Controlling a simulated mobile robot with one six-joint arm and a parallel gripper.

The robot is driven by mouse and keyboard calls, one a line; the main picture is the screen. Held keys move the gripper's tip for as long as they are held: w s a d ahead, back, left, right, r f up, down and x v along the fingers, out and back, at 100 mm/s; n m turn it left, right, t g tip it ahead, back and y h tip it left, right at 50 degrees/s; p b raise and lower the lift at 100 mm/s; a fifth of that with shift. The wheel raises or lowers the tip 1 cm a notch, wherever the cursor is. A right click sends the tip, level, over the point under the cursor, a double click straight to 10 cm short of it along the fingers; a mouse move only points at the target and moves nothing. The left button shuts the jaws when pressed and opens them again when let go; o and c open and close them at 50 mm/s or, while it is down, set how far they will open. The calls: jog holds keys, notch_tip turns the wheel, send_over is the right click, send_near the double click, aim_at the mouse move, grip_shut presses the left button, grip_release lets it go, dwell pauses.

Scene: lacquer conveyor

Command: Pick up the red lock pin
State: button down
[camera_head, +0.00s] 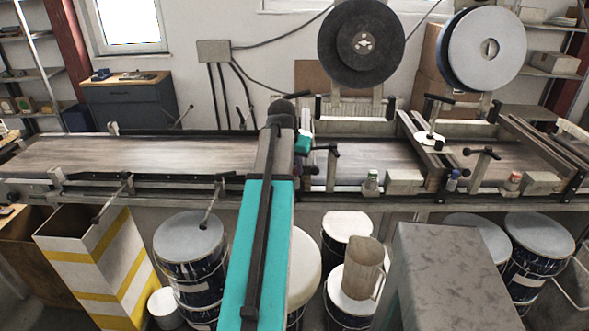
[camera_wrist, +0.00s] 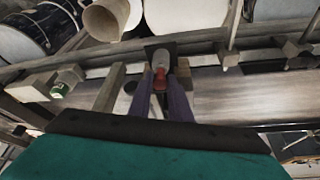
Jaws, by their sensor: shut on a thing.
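The red lock pin (camera_wrist: 160,80) shows in the wrist view as a small red piece with a pale part at its far end. My gripper (camera_wrist: 161,88) is shut on it, with one dark finger on each side. In the head view my arm reaches over the conveyor's near rail, and my gripper is mostly hidden behind the arm's end. The pin cannot be made out clearly there. I cannot tell whether the pin is still seated or lifted clear.
The conveyor belt (camera_head: 140,155) runs across the view. Black handles (camera_head: 333,160) and two large reels (camera_head: 362,42) rise nearby. Drums (camera_head: 190,250) stand below.

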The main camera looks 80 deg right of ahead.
jog(key=shift+r+p, duration=1.2)
jog(key=shift+r, duration=0.5)
jog(key=shift+s+a+f, duration=0.1)
jog(key=shift+a, duration=0.3)
jog(key=s+a+b, duration=0.1)
jog(key=a+b, duration=0.1)
jog(key=a, duration=0.5)
jog(key=s+a+r+b, duration=0.1)
jog(key=a+b, duration=0.2)
jog(key=a, duration=0.4)
jog(key=shift+s+a+b, duration=0.25)
jog(key=shift+a+b, duration=0.05)
jog(key=shift+a, duration=0.05)
jog(key=shift+a+r, duration=0.1)
jog(key=shift+r, duration=0.1)
